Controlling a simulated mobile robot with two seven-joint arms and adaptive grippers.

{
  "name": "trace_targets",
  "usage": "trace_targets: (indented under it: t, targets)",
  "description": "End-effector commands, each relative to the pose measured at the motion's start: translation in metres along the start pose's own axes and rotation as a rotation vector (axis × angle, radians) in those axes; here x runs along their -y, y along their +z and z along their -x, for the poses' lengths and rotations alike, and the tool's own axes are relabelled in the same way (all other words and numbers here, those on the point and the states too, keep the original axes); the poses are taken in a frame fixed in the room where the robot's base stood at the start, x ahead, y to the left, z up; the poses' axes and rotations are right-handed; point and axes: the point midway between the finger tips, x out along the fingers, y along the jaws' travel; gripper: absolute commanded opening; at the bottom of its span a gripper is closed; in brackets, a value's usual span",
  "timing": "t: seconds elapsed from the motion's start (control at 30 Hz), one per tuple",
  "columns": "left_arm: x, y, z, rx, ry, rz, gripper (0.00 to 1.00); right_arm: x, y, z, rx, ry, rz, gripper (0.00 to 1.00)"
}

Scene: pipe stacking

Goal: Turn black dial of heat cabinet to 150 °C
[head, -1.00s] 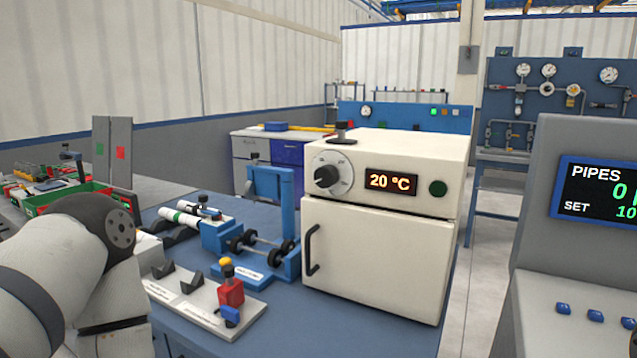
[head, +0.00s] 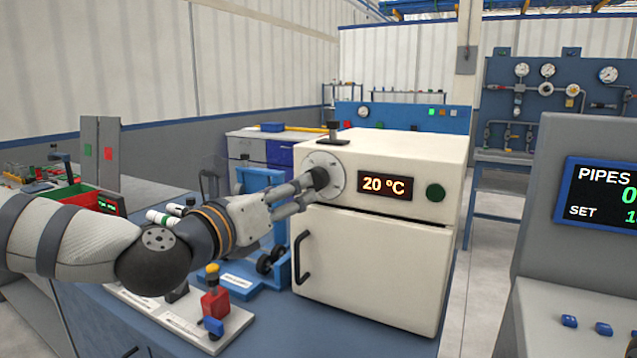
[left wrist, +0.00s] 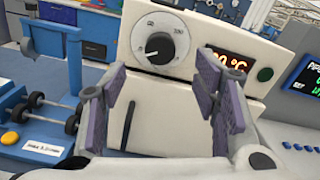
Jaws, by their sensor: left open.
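The cream heat cabinet (head: 375,262) stands on the blue bench, its door closed. Its display (head: 385,185) reads 20 °C. The black dial (head: 319,178) sits on a pale round scale at the upper left of the front and is partly covered by my gripper in the head view. In the left wrist view the dial (left wrist: 159,46) shows clearly, its pointer toward the lower left. My left gripper (head: 307,192) is open, its fingers pointing at the dial. In the left wrist view its fingers (left wrist: 162,88) are spread below the dial, with nothing between them. My right gripper is not in view.
A green button (head: 435,192) is right of the display, and a black door handle (head: 301,258) is below the dial. A blue roller stand (head: 277,238) is left of the cabinet. A grey console (head: 575,245) stands at the right.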

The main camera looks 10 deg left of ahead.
Motion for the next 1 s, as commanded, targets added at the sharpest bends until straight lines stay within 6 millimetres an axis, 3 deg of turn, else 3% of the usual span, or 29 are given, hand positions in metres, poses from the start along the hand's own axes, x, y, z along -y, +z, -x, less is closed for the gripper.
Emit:
trace_targets:
  t: [0.2, 0.4, 0.77, 0.9, 1.0]
  targets:
    - [-0.001, -0.008, -0.059, -0.01, 0.001, -0.005, 0.55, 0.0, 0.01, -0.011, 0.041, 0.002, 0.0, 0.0]
    - [-0.001, -0.007, -0.094, -0.009, 0.002, -0.005, 0.55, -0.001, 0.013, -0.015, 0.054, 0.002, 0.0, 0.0]
    - [0.0, -0.004, -0.102, -0.007, 0.0, -0.005, 0.55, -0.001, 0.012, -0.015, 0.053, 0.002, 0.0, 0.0]
    - [0.0, -0.005, -0.102, -0.007, 0.0, -0.005, 0.24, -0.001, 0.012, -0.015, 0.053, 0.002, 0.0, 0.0]
    - [0.0, -0.005, -0.102, -0.007, 0.0, -0.005, 0.07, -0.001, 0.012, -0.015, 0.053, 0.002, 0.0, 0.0]
